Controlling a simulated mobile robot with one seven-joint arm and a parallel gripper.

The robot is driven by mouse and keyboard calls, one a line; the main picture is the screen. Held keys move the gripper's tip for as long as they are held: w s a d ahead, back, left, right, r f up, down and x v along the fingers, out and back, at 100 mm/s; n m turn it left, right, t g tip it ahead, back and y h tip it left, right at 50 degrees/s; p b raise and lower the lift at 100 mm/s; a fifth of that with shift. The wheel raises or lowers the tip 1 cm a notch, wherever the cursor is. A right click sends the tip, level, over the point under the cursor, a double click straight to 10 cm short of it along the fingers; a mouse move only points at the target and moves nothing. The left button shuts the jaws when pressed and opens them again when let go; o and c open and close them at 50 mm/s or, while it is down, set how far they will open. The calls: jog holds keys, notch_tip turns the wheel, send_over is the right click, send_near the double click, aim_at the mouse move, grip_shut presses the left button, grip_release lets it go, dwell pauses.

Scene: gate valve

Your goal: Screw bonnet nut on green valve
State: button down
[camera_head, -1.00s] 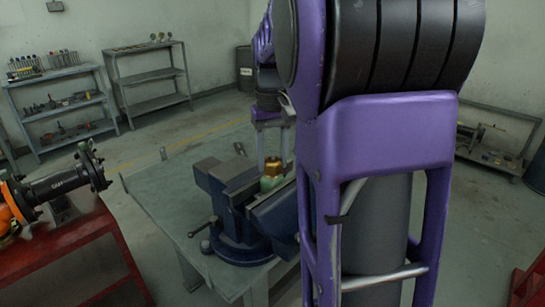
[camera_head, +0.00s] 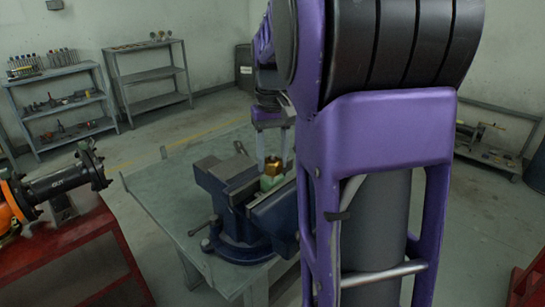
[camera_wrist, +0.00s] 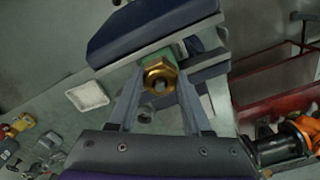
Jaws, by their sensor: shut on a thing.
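The brass bonnet nut (camera_head: 274,165) sits on top of the green valve (camera_head: 268,182), which is clamped upright in the blue bench vise. In the wrist view the hexagonal nut (camera_wrist: 160,68) is seen from above, with a dark round opening in its middle. A bit of the green valve (camera_wrist: 180,50) shows behind it. My gripper (camera_wrist: 160,80) has a finger on either side of the nut and is shut on it. In the head view my gripper (camera_head: 273,150) comes down from above; my arm hides part of it. The threads under the nut cannot be seen.
The blue vise (camera_head: 225,178) stands on a grey workbench (camera_head: 160,205), whose left part is mostly clear. A red table (camera_head: 75,262) with a black and orange pipe assembly (camera_head: 60,185) stands at left. Shelves (camera_head: 150,75) line the back wall.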

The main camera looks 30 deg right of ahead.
jog(key=shift+f, duration=0.15)
jog(key=shift+c, duration=1.3)
grip_release()
jog(key=shift+r+p, duration=2)
jog(key=shift+r, duration=1.5)
jog(key=shift+a, duration=0.15)
